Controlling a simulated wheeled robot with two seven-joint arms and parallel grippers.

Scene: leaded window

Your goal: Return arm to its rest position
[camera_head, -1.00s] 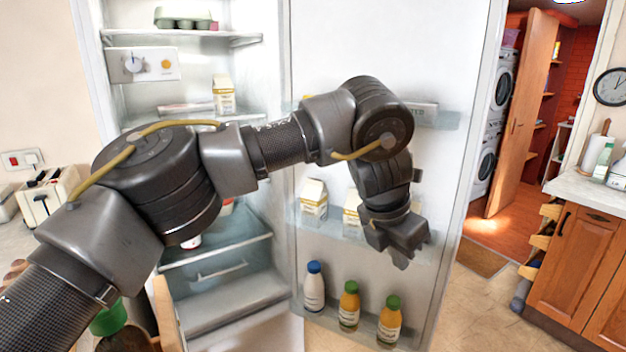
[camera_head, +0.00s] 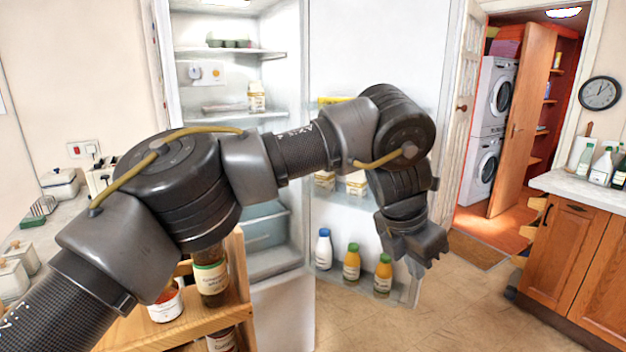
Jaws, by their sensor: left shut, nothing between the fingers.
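My left arm comes in from the lower left and reaches across the picture, bent at the elbow. My left gripper (camera_head: 424,262) hangs at its end, pointing down, with its fingers shut and empty. It appears in front of the lower right part of the open fridge door (camera_head: 374,52), clear of the bottles in the picture. My right gripper is not in view. My left arm hides part of the fridge inside and some of the door shelf.
The open fridge (camera_head: 226,67) stands behind my arm. Its door holds a white bottle (camera_head: 323,252) and two orange bottles (camera_head: 351,264). A wooden rack (camera_head: 205,318) with jars is close at lower left. A counter (camera_head: 590,187) stands at right. Floor (camera_head: 450,310) at lower right is clear.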

